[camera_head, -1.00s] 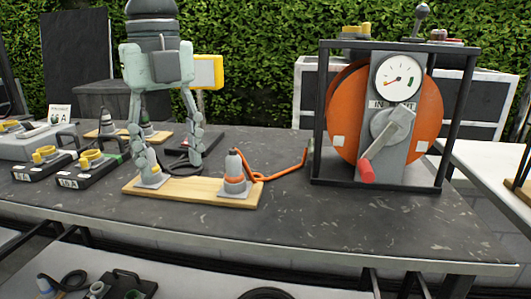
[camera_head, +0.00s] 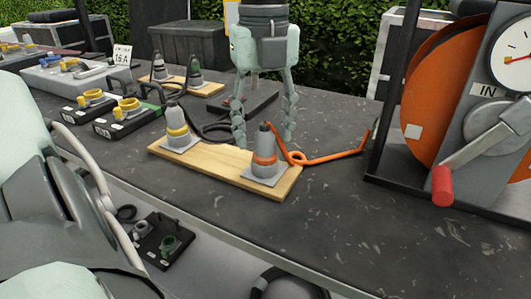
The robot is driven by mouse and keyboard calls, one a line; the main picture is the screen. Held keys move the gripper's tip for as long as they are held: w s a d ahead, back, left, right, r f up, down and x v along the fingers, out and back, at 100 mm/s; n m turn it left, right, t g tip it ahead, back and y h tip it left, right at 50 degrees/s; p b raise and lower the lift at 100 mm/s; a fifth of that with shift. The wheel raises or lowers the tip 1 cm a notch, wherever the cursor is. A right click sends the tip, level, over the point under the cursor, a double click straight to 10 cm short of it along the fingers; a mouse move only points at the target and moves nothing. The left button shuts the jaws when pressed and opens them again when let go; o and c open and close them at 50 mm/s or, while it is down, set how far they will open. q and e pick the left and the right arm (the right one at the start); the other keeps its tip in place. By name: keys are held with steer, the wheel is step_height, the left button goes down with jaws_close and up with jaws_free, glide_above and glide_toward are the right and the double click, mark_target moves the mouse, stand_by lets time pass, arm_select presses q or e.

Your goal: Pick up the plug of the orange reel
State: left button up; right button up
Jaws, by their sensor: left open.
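The orange reel (camera_head: 428,85) stands in a black frame at the right, cut off by the picture edge. Its orange cable (camera_head: 335,157) runs left across the table to a grey plug with an orange band (camera_head: 265,152). That plug stands upright on the right end of a wooden board (camera_head: 215,170). My left gripper (camera_head: 264,140) hangs pointing down, open, its two fingers apart. In the picture the fingertips lie either side of the plug's top, seemingly a little behind it; depth is hard to judge. The gripper looks empty. My right gripper is not in view.
A grey plug with a yellow band (camera_head: 176,130) stands on the board's left end. Two more plugs (camera_head: 195,72) stand on another board behind. Black socket boxes (camera_head: 128,118) sit at the left. A red crank handle (camera_head: 442,185) sticks out in front of the reel. The table front is clear.

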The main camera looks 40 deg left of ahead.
arm_select(q)
steer(key=shift+f, duration=0.65)
steer(key=shift+w+f, duration=0.1)
steer(key=shift+f, duration=0.1)
steer(key=shift+c, duration=0.2)
jaws_close()
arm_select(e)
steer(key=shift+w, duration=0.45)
arm_select(q)
steer(key=shift+r, duration=0.1)
